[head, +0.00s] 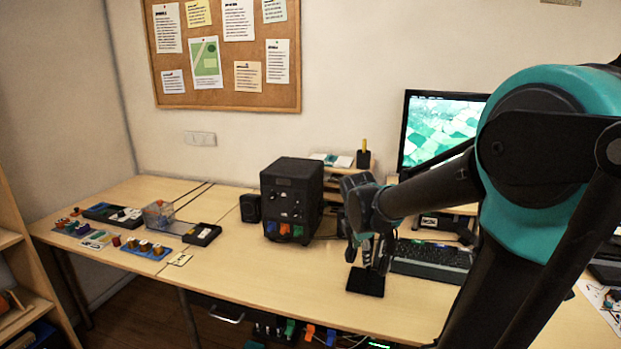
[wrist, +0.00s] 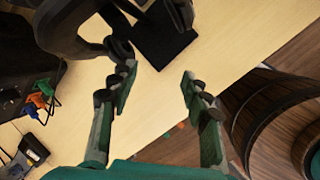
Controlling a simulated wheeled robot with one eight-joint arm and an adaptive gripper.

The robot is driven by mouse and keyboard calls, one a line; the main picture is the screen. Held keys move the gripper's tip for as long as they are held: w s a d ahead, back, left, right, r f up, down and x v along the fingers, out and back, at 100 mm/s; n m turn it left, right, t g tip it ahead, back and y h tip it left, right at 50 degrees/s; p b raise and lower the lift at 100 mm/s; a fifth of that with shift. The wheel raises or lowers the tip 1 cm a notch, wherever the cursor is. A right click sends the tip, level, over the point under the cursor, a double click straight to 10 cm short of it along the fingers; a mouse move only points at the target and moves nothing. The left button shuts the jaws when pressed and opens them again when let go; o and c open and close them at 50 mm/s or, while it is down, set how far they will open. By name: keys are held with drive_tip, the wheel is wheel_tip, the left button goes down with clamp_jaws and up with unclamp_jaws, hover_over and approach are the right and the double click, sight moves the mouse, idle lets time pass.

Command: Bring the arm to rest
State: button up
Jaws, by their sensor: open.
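My gripper (wrist: 157,85) is open and empty in the wrist view, its two fingers spread apart above the bare wooden desk top. In the head view my gripper (head: 370,251) hangs at the end of my arm over the desk, close to a black stand (head: 365,282); the wrist view shows a black flat piece (wrist: 160,40) just beyond the fingertips. I cannot tell from the head view whether the fingers touch the stand. My arm comes in from the right and hides part of the desk and monitor.
A black box (head: 291,197) with coloured plugs stands left of my gripper; the plugs show in the wrist view (wrist: 40,97). A keyboard (head: 432,258) and monitor (head: 441,130) are to the right. Small parts and trays (head: 148,247) lie at left.

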drive_tip(key=s+d+f+m+y, duration=0.1)
drive_tip(key=s+f+m, duration=0.4)
drive_tip(key=s+m, duration=0.3)
drive_tip(key=s+d+f+m, duration=0.2)
drive_tip(key=s+f+m, duration=0.3)
drive_tip(key=s+m, duration=0.3)
drive_tip(key=m, duration=0.4)
drive_tip(key=shift+s+m+y, duration=0.2)
drive_tip(key=shift+m+y, duration=0.2)
idle(0.6)
